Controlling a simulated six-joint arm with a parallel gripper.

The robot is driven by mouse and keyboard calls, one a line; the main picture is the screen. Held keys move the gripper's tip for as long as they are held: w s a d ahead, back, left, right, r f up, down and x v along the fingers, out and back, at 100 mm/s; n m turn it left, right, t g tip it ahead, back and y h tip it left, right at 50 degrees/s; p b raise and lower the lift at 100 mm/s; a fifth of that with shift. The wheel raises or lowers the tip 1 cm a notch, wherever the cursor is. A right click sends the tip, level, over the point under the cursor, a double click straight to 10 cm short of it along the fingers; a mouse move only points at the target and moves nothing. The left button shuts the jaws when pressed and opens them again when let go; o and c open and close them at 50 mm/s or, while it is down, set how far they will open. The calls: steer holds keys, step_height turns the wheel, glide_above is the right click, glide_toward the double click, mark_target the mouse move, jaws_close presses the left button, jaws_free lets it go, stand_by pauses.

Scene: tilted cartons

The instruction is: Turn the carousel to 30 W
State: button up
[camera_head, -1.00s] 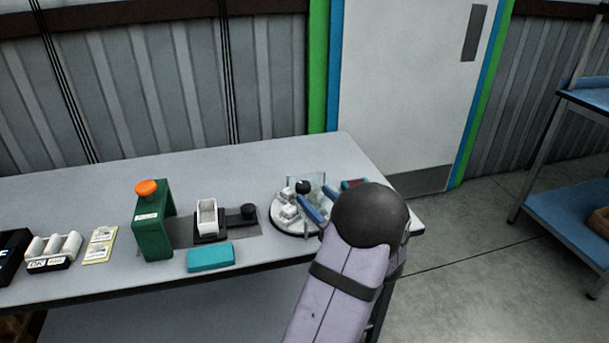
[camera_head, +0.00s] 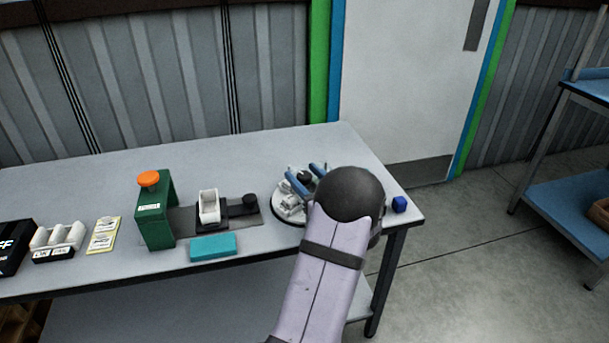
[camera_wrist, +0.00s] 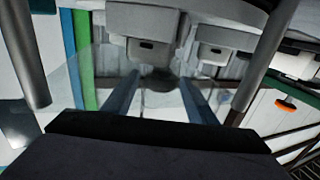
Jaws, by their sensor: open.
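The carousel (camera_head: 280,213) is a round pale disc near the right end of the bench, with small white blocks on it and a dark knob (camera_head: 305,177) at its middle. Its right part is hidden behind my arm. My gripper (camera_head: 307,178) is open over the carousel, its two blue fingers on either side of the knob. In the wrist view, the fingers of my gripper (camera_wrist: 160,95) are apart, with the blurred dark knob (camera_wrist: 160,80) between and beyond them. White holders (camera_wrist: 145,20) hang across the top there. I cannot read a 30 W marking or tell contact.
A green stand (camera_head: 154,225) with an orange knob, a white cup on a dark base (camera_head: 209,207) and a teal block (camera_head: 213,247) stand to the left. The far left back of the bench is clear.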

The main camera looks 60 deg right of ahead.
jaws_close()
steer(key=shift+d+r+n+t+y, duration=0.1)
steer(key=shift+n+t+y, duration=0.25)
steer(key=shift+y, duration=0.25)
steer(key=shift+n+y+p, duration=0.3)
steer(key=shift+n+y, duration=0.15)
steer(key=shift+y, duration=0.15)
jaws_free()
